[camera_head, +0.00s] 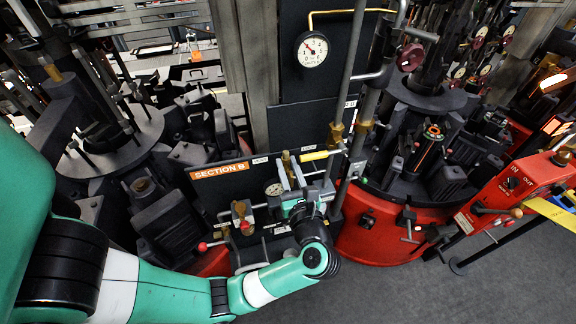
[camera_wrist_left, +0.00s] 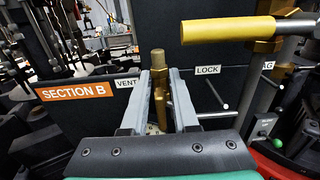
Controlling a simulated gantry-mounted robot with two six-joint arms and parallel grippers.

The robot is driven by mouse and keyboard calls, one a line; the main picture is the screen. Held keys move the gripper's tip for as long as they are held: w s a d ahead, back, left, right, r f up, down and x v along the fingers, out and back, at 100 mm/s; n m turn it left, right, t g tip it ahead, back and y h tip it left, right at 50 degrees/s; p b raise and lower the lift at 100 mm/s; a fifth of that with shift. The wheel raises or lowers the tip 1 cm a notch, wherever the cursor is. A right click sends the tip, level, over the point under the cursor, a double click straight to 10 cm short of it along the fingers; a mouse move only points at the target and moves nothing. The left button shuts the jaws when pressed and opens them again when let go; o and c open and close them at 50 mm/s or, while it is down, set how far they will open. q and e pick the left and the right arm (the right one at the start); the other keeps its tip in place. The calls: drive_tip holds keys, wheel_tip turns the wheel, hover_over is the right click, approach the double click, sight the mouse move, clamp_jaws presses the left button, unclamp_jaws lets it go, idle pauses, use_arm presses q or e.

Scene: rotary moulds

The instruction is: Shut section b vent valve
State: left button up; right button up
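The orange SECTION B sign (camera_head: 220,171) is on a dark panel, with a small VENT label (camera_wrist_left: 127,82) to its right. My left gripper (camera_head: 290,170) is in front of this panel; its two grey fingers (camera_wrist_left: 163,85) are apart. A brass stem (camera_wrist_left: 158,62) shows between and beyond the fingers, near the VENT label; I cannot tell if they touch it. A yellow handle (camera_head: 313,155) sticks out sideways from a brass fitting on a pipe; it also shows close in the left wrist view (camera_wrist_left: 228,29). I cannot tell which fitting is the vent valve. My right gripper is out of view.
A brass fitting with a red knob (camera_head: 241,212) is left of my gripper, below the sign. A pressure gauge (camera_head: 312,49) hangs above. A vertical pipe (camera_head: 350,75) stands close on the right. A red control box (camera_head: 515,185) is farther right; grey floor (camera_head: 400,290) is open in front.

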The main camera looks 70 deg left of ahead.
use_arm(q)
clamp_jaws()
drive_tip(key=shift+r+m, duration=0.1)
drive_tip(key=shift+m, duration=0.2)
drive_tip(key=m+p, duration=0.3)
drive_tip(key=m, duration=0.3)
drive_tip(key=m+p, duration=0.4)
drive_tip(key=m, duration=0.2)
drive_tip(key=w+f+m+p, duration=0.1)
drive_tip(key=m+p, duration=0.3)
drive_tip(key=m, duration=0.2)
drive_tip(key=shift+f, duration=0.15)
idle(0.4)
drive_tip(key=shift+o, duration=1.4)
unclamp_jaws()
drive_tip(key=shift+d, duration=0.15)
